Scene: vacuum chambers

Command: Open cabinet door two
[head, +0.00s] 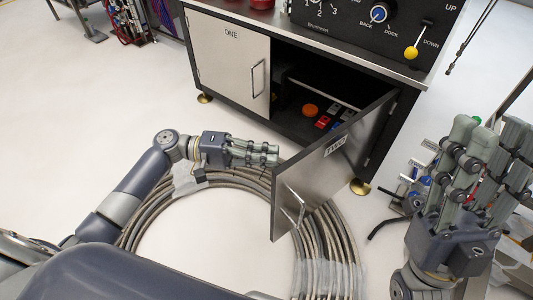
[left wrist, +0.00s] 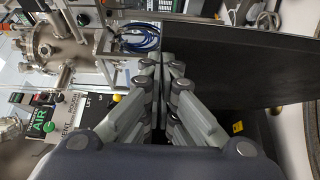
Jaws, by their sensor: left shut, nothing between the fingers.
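Cabinet door two (head: 325,172) stands swung well out from the cabinet, with its label near the top edge and its bar handle (head: 292,207) on the near part. The cabinet's right opening (head: 325,95) is exposed. My left gripper (head: 277,155) is shut and empty, beside the door on its inner side, just in front of the opening. In the left wrist view, its fingers (left wrist: 166,62) are together, with a dark panel (left wrist: 240,65), apparently the door's inner face, to their right. My right gripper (head: 490,122) is raised at the right with its fingertips spread apart.
Door one (head: 230,70) is closed, with a bar handle. Inside the opening sit an orange round item (head: 310,109) and small red and blue items. A coil of hoses (head: 150,215) lies on the floor below the door. Open floor (head: 80,130) lies left.

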